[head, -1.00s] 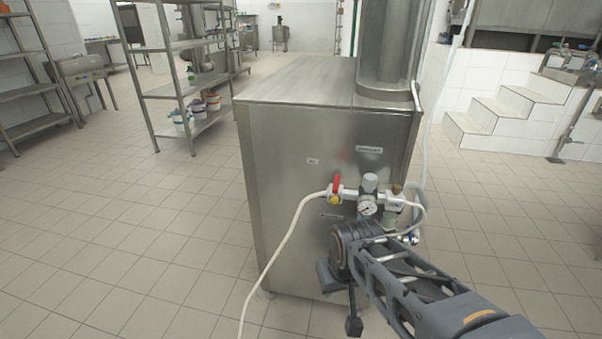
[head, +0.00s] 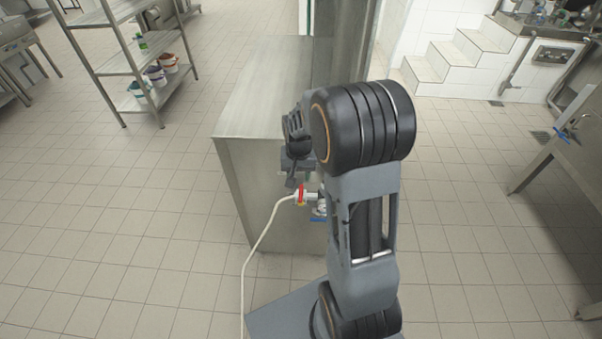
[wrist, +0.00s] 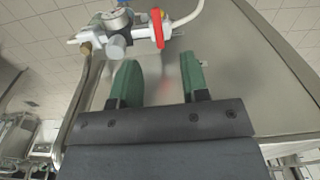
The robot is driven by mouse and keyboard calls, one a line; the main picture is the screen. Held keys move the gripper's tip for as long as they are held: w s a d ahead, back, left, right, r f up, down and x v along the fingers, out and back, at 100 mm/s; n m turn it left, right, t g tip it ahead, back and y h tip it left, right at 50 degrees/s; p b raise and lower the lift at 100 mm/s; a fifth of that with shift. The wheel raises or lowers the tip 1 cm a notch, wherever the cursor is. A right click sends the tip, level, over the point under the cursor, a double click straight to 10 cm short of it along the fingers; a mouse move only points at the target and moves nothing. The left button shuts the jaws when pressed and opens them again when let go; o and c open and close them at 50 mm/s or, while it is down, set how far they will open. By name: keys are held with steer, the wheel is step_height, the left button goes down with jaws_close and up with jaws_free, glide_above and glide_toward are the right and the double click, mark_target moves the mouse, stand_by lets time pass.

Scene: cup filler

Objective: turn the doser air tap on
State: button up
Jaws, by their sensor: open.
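The doser air tap has a red lever (head: 302,193) on a white fitting at the front of the steel cabinet. In the wrist view the red lever (wrist: 157,28) lies crosswise to the pipe line, beyond my fingertips. The pressure gauge (wrist: 115,22) and a grey knob sit to its left there. My gripper (wrist: 158,62) is open, with two green fingers apart and nothing between them. The lever shows beyond the gap, not touched. In the head view my gripper (head: 294,175) is just above the tap, partly hidden by my arm, which also covers much of the air unit.
The steel cabinet (head: 262,100) stands behind the tap. A white hose (head: 262,235) hangs from the tap's left to the floor. A shelf rack (head: 110,45) stands at the back left and a steel table (head: 560,150) at the right. The tiled floor between is open.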

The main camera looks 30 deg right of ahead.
mark_target(301, 196)
steer(key=shift+m, duration=0.3)
steer(key=f+p, duration=0.1)
steer(key=f, duration=0.3)
steer(key=f+p, duration=0.1)
steer(key=f, duration=0.3)
steer(key=w+d+f+p, duration=0.1)
steer(key=f, duration=0.3)
steer(key=shift+d+p, duration=0.1)
steer(key=shift+p, duration=0.2)
steer(key=shift+c, duration=0.3)
jaws_close()
